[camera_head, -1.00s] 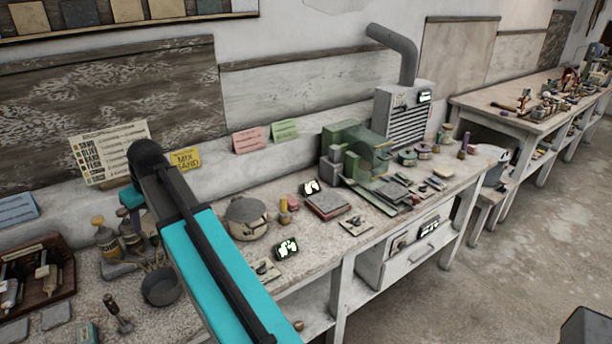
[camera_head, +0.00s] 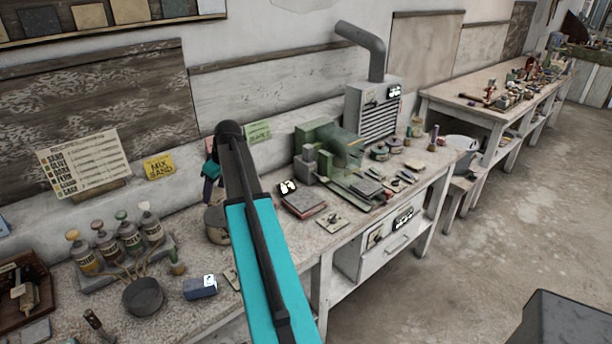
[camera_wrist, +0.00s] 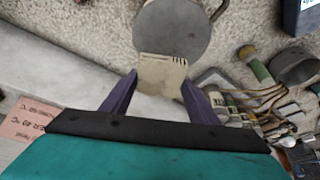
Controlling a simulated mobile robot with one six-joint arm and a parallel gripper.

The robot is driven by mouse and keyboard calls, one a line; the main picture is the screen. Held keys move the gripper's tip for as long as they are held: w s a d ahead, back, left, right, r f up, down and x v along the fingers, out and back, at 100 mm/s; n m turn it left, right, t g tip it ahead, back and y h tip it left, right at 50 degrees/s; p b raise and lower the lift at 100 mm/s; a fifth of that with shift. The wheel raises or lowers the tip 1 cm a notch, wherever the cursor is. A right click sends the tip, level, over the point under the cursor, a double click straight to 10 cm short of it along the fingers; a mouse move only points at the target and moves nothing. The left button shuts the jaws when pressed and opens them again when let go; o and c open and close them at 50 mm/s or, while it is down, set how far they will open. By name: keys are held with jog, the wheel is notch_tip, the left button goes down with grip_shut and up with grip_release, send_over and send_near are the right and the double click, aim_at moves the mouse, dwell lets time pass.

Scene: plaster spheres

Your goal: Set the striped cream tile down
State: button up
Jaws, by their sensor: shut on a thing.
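The striped cream tile (camera_wrist: 162,74) is between the two purple fingers of my gripper (camera_wrist: 161,92) in the wrist view, with its toothed edge away from the palm. My gripper is shut on it, above the bench. In the head view my gripper (camera_head: 211,170) is partly hidden behind my arm, and the tile cannot be made out there. A round grey lidded pot (camera_wrist: 172,28) lies beyond the tile in the wrist view, partly covered by it. The same pot (camera_head: 215,224) shows beside my arm in the head view.
Several bottles (camera_head: 110,240) stand in a rack at the left, by a dark round bowl (camera_head: 143,297) and a blue block (camera_head: 200,287). A green machine (camera_head: 325,150) stands right of my arm, with a flat dark-topped pad (camera_head: 304,204) before it. Open bench is scarce.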

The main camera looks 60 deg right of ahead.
jog(key=s+d+f+p, duration=0.1)
jog(key=s+d+f, duration=0.1)
jog(key=s+d, duration=0.7)
jog(key=s+d+f+p, duration=0.1)
jog(key=s+d, duration=0.8)
jog(key=d, duration=0.9)
jog(key=shift+s+f+n+p, duration=0.35)
jog(key=shift+n+p, duration=0.05)
jog(key=shift+p, duration=0.1)
jog(key=shift+f, duration=0.15)
jog(key=shift+f+b, duration=1.7)
jog(key=shift+f, duration=0.95)
jog(key=shift+s+f+b, duration=0.1)
jog(key=shift+f+b, duration=0.6)
jog(key=o, duration=1.3)
